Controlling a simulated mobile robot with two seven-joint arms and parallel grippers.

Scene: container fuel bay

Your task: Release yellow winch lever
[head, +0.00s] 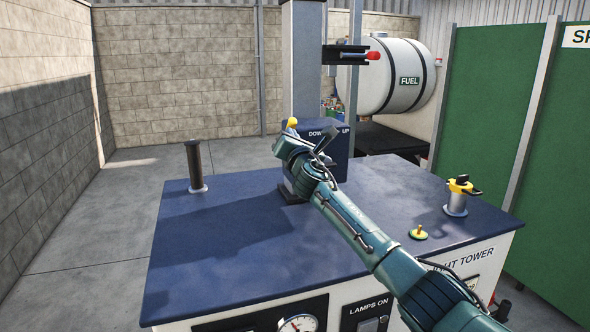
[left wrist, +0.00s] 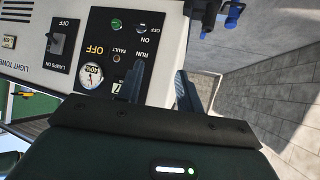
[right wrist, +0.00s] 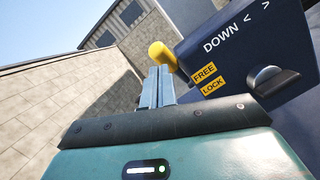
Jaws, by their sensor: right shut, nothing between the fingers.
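The yellow winch lever's knob (head: 291,122) shows just past my right gripper at the dark blue winch box (head: 337,153). In the right wrist view the yellow knob (right wrist: 161,54) is right at the tips of my right gripper (right wrist: 159,70), whose fingers are shut together and empty. I cannot tell whether they touch it. The yellow FREE and LOCK labels (right wrist: 208,79) are on the box face to its right. The lever's shaft is mostly hidden. My left gripper (left wrist: 160,76) is open and empty before the front control panel, outside the head view.
The blue cabinet top (head: 230,235) is mostly clear. A dark upright post (head: 195,165) stands at left, a yellow-handled fitting (head: 458,195) and yellow knob (head: 418,232) at right. A grey mast (head: 303,60) rises behind. A grey knob (right wrist: 272,80) sits beside the labels.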

